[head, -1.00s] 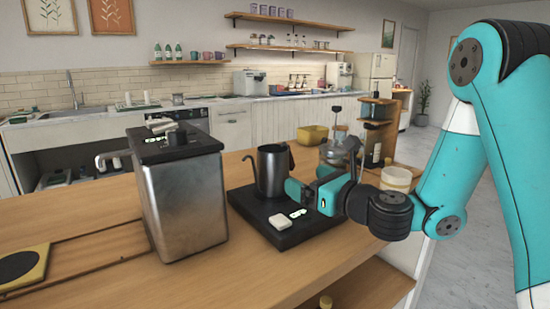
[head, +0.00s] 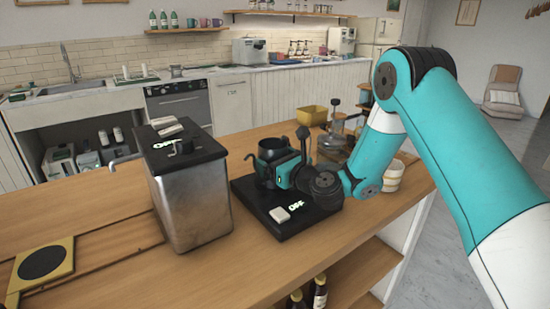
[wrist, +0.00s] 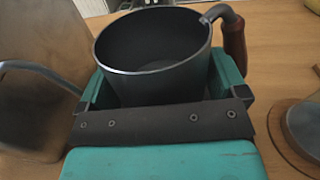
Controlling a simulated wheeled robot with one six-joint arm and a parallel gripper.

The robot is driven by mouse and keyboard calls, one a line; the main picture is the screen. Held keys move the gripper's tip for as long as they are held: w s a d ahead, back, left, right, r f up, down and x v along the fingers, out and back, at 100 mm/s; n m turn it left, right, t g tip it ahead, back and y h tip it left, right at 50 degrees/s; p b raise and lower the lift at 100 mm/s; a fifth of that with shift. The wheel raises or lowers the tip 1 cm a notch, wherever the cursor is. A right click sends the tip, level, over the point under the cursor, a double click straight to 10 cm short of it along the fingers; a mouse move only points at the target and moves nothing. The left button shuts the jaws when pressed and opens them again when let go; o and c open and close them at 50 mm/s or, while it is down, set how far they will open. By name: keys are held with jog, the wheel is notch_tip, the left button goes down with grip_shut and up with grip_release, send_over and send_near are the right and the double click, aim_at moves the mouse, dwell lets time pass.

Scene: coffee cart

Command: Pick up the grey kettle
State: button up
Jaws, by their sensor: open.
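The grey kettle (head: 272,147) stands upright on the black scale (head: 284,228), partly hidden behind my gripper in the head view. In the wrist view the kettle (wrist: 152,52) is open at the top and empty-looking, with its thin spout to the left and its brown handle (wrist: 234,45) at the upper right. My gripper (head: 276,170) is open, with one teal finger on each side of the kettle's body. In the wrist view the fingers (wrist: 158,92) flank the kettle; whether they touch it is unclear.
A tall metal box with a black lid (head: 190,190) stands close on the left. A white block (head: 279,214) lies on the scale's front. A glass vessel (head: 333,138), a yellow bin (head: 313,115) and a white cup (head: 393,176) stand behind and right.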

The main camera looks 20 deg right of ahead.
jog(key=c, duration=1)
jog(key=shift+r, duration=0.15)
